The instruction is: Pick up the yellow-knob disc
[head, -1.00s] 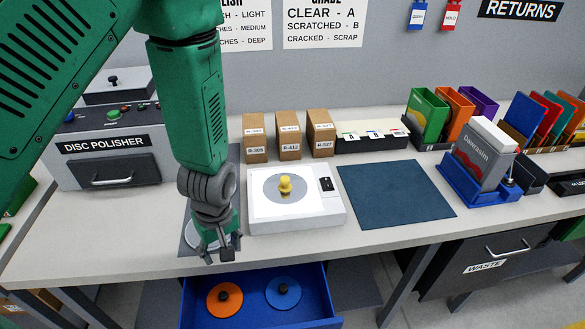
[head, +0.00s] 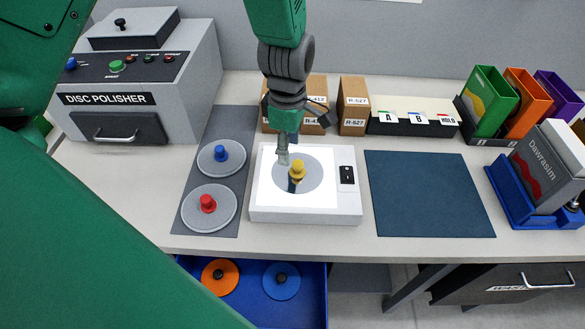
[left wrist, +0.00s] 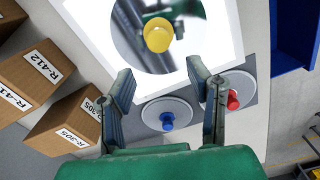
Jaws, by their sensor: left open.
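The yellow-knob disc (head: 315,176) lies flat on the white lit panel of a box (head: 347,212). It is a grey mirror-like disc with a yellow knob at its centre. My left gripper (head: 284,154) hangs from above over the left part of the panel, close to the knob. In the left wrist view my left gripper (left wrist: 160,71) is open and empty. Its fingers are spread, and the yellow-knob disc (left wrist: 132,45) shows beyond the tips. The knob is not between the fingers. My right gripper does not show.
A blue-knob disc (head: 221,167) and a red-knob disc (head: 224,208) lie on the grey mat left of the box. Brown cartons (head: 353,106) stand behind it. A dark blue mat (head: 430,195) to the right is empty. An open blue drawer (head: 318,303) sits below.

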